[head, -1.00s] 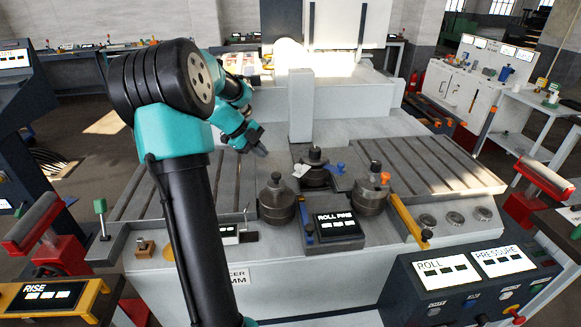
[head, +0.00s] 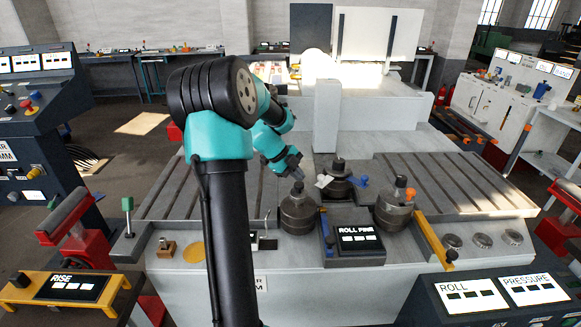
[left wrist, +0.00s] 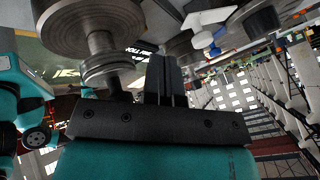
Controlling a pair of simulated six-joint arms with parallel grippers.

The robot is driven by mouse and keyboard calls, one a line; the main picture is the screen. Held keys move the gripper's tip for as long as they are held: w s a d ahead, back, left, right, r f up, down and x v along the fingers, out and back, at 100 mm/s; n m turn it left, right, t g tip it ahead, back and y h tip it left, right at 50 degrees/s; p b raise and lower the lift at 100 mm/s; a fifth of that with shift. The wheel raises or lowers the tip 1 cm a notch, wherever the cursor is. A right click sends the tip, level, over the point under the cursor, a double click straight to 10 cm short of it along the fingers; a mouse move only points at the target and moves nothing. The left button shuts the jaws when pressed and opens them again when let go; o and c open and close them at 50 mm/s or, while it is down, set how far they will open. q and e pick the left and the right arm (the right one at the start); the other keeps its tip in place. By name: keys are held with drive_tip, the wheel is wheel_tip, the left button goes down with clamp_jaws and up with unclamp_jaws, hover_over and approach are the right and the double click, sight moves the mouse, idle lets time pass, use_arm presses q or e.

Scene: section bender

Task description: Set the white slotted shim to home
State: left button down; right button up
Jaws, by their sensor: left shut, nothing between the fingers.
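The white slotted shim (head: 323,181) is a small pale plate at the left side of the rear roll (head: 339,178) on the machine bed. Its slot is too small to make out. A white plate that looks like it shows at the top of the left wrist view (left wrist: 210,17). My left gripper (head: 298,175) is shut and empty, just left of the shim and above the front left roll (head: 298,212), apart from the shim. Its closed fingers also show in the left wrist view (left wrist: 166,80). My right gripper is not in view.
The front right roll (head: 393,210) has an orange knob. A ROLL PINS display (head: 358,238) stands between the front rolls. A blue handle (head: 361,182) sits right of the rear roll. Slotted tables lie on both sides. A grey upright post (head: 326,115) stands behind.

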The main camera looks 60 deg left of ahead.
sight(321, 187)
use_arm(q)
drive_tip(key=w, duration=0.1)
drive_tip(key=w+f, duration=0.1)
drive_tip(key=w, duration=0.1)
drive_tip(key=w+f, duration=0.1)
drive_tip(key=w, duration=0.1)
drive_tip(key=shift+w+d+f, duration=0.1)
drive_tip(key=shift+d+f, duration=0.05)
drive_tip(key=shift+d, duration=0.1)
drive_tip(key=shift+w, duration=0.1)
drive_tip(key=shift+a, duration=0.1)
